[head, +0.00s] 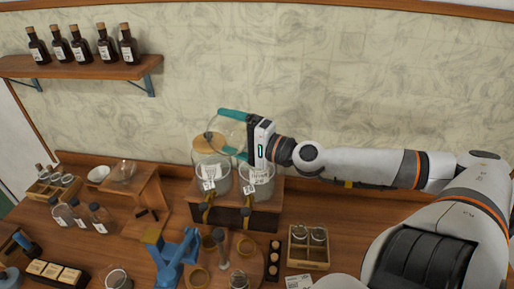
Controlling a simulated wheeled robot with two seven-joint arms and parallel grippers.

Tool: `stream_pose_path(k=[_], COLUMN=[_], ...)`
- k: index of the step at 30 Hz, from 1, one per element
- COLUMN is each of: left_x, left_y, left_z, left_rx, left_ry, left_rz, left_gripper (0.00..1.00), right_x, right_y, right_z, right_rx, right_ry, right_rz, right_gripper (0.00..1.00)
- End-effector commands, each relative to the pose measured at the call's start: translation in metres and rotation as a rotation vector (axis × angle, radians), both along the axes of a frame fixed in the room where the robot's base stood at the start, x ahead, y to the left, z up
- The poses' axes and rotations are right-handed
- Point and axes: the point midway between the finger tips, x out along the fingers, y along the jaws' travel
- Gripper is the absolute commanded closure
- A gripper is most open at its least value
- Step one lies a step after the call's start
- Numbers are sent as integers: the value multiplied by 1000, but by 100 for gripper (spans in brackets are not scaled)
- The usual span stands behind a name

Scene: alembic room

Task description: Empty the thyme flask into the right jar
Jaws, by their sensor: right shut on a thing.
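My right gripper (231,134) reaches in from the right, with its teal fingers on either side of a clear, rounded glass flask (225,127). The flask is held in the air in front of the wall, over the two jars. I cannot read a label on it or tell its contents. The right jar (257,182) is clear glass with a pale label and stands on a wooden stand. The gripper hides its top. The left jar (211,171) stands beside it, with a wooden lid (210,143) partly behind the flask. My left gripper is not in view.
The jars' wooden stand (234,214) has taps at its front. A blue device (176,258) and small vessels are in front. A crate with glass jars (308,247) stands to the right. A small wooden shelf (133,184) is on the left. Dark bottles (103,43) line the wall shelf.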

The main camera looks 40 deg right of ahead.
Motion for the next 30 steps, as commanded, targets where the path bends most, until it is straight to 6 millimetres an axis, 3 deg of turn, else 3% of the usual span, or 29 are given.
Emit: stream_pose_path(k=[22, 30], left_x=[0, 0], left_y=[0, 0], left_z=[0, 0], left_rx=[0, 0], left_ry=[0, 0], left_rz=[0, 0], left_gripper=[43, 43], right_x=[-2, -3], right_y=[8, 10], right_z=[-42, -61], right_rx=[-370, -609], right_ry=[-125, -206], right_rz=[0, -2], right_gripper=[40, 40])
